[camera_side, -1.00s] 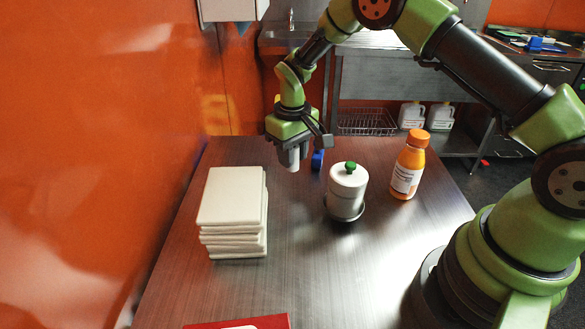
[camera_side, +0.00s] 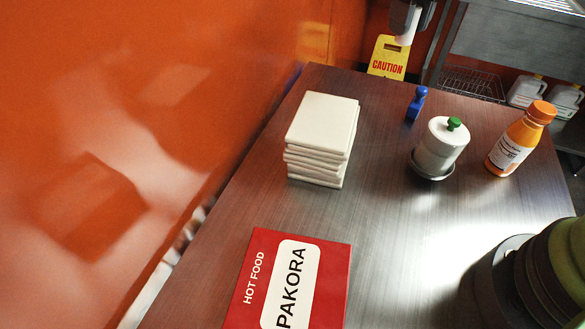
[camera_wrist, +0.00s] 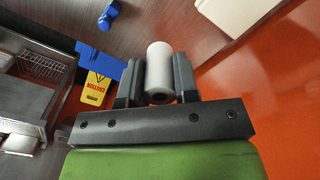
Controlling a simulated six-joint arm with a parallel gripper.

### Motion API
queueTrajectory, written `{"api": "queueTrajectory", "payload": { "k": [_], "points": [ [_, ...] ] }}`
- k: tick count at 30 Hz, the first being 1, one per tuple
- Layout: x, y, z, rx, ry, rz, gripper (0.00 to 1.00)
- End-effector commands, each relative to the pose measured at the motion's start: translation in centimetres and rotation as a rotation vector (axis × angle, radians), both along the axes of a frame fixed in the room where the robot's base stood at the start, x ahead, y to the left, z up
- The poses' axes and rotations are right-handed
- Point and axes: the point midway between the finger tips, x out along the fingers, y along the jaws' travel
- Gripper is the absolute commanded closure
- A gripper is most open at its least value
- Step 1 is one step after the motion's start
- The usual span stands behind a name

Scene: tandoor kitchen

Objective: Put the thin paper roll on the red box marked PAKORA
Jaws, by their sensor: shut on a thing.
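The thin paper roll (camera_wrist: 159,68) is a white cylinder held between the two dark jaws of my gripper (camera_wrist: 157,82) in the wrist view. In the side view my gripper (camera_side: 411,22) is at the top edge, with the lower part of the white roll (camera_side: 406,40) showing. The roll is raised above the far end of the table; the rest of the gripper is cut off. The red box marked PAKORA (camera_side: 258,275) lies flat at the near side of the table, its lower part cut off. Nothing lies on the part that shows.
A stack of white slabs (camera_side: 322,124) stands between the box and the far end. A blue object (camera_side: 416,103), a white canister with a green knob (camera_side: 440,145) and an orange bottle (camera_side: 518,140) stand to the right. An orange wall (camera_side: 130,120) borders the left.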

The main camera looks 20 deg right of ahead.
Motion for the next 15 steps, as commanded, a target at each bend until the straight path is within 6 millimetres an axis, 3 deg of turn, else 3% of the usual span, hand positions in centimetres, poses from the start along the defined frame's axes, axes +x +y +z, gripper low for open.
{"api": "queueTrajectory", "payload": {
  "k": [8, 11, 15],
  "points": [
    [-1.6, 7.2, 0.0, -0.001, 0.001, 0.243, 0.94],
    [-3.0, 10.9, 0.0, -0.001, 0.0, 0.376, 0.94],
    [-6.5, 17.1, 0.0, -0.001, 0.001, 0.617, 0.94]
  ]
}}
